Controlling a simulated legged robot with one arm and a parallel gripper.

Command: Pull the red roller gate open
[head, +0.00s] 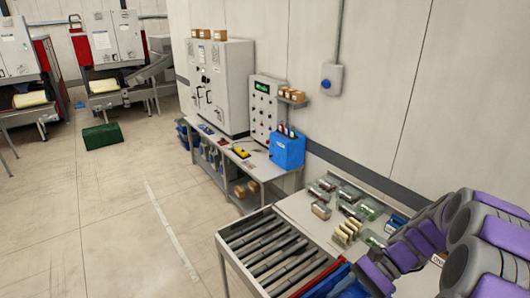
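The roller conveyor (232,243) stands at the bottom centre, with a grey frame and several dark grey rollers. A red bar (312,278), which looks like the red roller gate, lies across its near end. Only part of the bar shows; the bottom picture edge cuts off the rest, and I cannot tell from this view whether the gate is open or shut. My purple and grey arm fills the lower right, to the right of the red bar. No fingertips of my gripper can be made out.
A blue object (333,279) lies just beside the red bar. A table (291,206) with several small packs adjoins the conveyor's right side. Behind it stand a bench with a blue box (287,148) and a grey cabinet (222,88).

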